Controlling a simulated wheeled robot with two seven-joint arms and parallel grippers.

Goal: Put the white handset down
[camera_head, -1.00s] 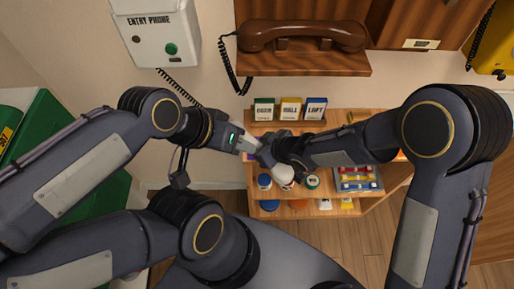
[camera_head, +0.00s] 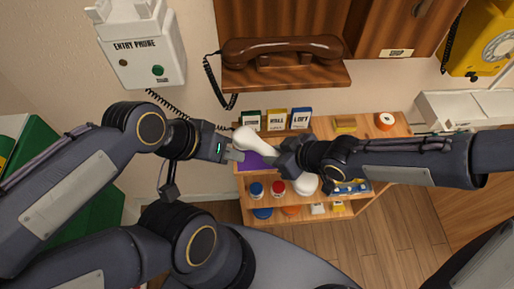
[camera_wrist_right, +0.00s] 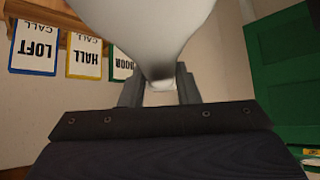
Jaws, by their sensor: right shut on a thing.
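The white handset (camera_head: 249,142) is in the middle of the head view, tilted, with one end up at left and the other end (camera_head: 306,184) low at right. My right gripper (camera_head: 277,158) is shut on its middle. In the right wrist view the handset (camera_wrist_right: 150,30) runs between the fingers and fills the top. My left gripper (camera_head: 238,149) is just left of the handset's upper end; its fingers look apart, but contact is hard to tell. The white entry phone (camera_head: 138,50) hangs on the wall at upper left, its cradle empty.
A brown handset (camera_head: 282,50) lies on a wooden wall shelf (camera_head: 290,76). A yellow dial phone (camera_head: 485,42) is at upper right. Door, hall and loft cards (camera_head: 276,119) stand on a wooden shelf unit (camera_head: 365,128) with several jars below. A dark coiled cord hangs under the entry phone.

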